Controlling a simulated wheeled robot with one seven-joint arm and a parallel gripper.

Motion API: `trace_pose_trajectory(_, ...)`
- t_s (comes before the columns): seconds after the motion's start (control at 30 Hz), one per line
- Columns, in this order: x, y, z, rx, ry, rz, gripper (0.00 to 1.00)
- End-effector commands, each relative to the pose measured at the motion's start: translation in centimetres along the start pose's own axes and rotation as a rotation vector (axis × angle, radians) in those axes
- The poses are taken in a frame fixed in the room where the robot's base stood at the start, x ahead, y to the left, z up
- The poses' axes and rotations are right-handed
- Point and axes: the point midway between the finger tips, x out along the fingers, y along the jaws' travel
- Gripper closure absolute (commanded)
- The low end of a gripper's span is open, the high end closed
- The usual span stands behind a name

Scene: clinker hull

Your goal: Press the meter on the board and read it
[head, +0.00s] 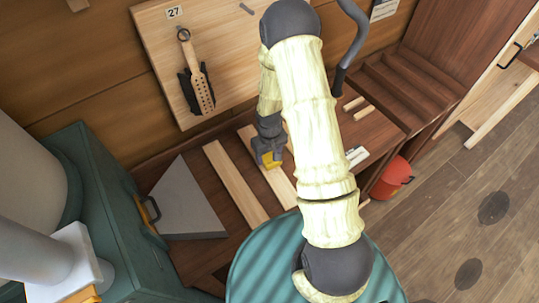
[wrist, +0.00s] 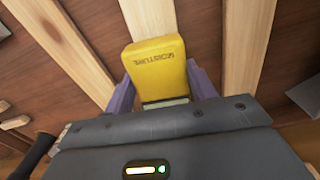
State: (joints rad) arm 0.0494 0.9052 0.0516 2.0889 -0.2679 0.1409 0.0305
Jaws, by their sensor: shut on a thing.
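A yellow meter (wrist: 158,68) marked "MOISTURE" is in the wrist view, its lettering upside down. My gripper (wrist: 161,88) is shut on it, one grey-purple finger on each side. In the head view the meter (head: 271,161) is a small yellow shape under my dark gripper (head: 267,147), over a pale board (head: 277,185). In the wrist view its far end meets or overlaps the pale board (wrist: 148,16); I cannot tell whether they touch. A pale strip shows at the meter's near end, mostly hidden by my gripper; no reading is legible.
Another pale board (head: 234,184) lies to the left on the brown planking. A grey wedge-shaped panel (head: 187,207) and a teal cabinet (head: 105,220) stand further left. A panel marked 27 (head: 225,60) holds a hanging tool. A red bucket (head: 391,179) is at right.

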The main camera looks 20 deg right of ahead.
Motion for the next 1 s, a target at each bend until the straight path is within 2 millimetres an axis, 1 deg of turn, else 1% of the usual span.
trace_pose_trajectory(0.03,-0.8,0.0,0.0,0.0,0.001,0.0,0.71)
trace_pose_trajectory(0.3,-3.0,0.0,-0.1,0.0,0.002,0.0,0.71)
trace_pose_trajectory(0.4,-3.4,0.1,-0.1,0.0,0.001,0.0,0.71)
trace_pose_trajectory(1.0,-3.4,0.1,-0.1,0.002,0.002,0.001,0.71)
